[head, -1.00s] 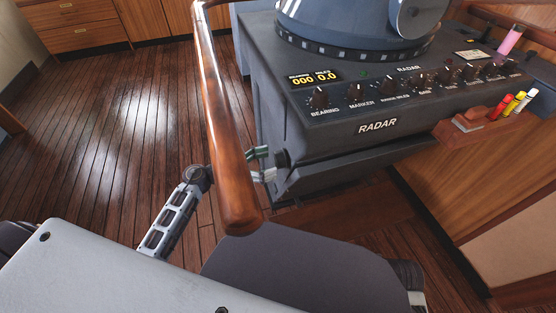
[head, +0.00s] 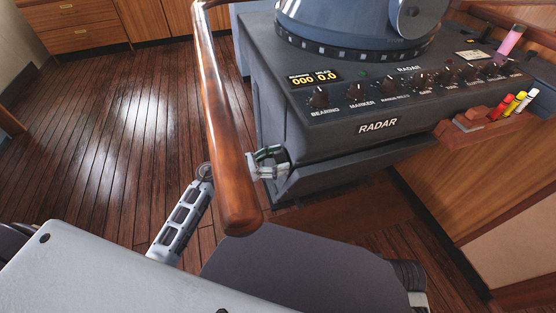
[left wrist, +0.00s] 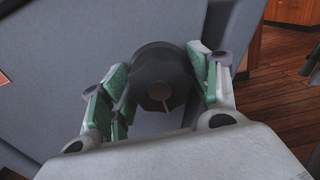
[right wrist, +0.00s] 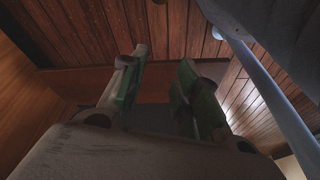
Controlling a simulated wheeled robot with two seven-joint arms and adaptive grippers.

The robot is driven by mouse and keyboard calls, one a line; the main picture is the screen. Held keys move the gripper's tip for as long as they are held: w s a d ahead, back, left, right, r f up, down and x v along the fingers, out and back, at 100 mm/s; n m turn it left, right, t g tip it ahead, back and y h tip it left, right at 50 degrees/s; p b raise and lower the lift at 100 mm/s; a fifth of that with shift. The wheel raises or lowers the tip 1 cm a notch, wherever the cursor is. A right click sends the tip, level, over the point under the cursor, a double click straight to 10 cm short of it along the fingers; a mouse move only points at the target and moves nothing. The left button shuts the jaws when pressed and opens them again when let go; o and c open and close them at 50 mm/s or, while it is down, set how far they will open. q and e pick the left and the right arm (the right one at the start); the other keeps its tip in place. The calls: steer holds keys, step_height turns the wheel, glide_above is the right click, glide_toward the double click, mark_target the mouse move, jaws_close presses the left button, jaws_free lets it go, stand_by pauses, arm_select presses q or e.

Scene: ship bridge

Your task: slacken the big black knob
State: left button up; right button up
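The big black knob (left wrist: 160,82) sits on the grey side face of the radar console. In the left wrist view it is round and dark, with a pale mark on its front. In the head view only a little of it shows behind my left fingers. My left gripper (head: 276,162) has its fingers on either side of the knob, spread apart. In the left wrist view the green pads of my left gripper (left wrist: 162,80) stand close to the knob's edges; firm contact cannot be made out. My right gripper (right wrist: 157,88) is open and empty, low over wood.
The radar console (head: 330,140) has a row of small knobs, a display and a large blue-grey hood on top. A wooden handrail (head: 222,120) runs in front of my left forearm. Markers (head: 514,104) stand in a wooden holder at right. Floor at left is clear.

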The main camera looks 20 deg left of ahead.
arm_select(q)
steer(key=shift+c, duration=0.8)
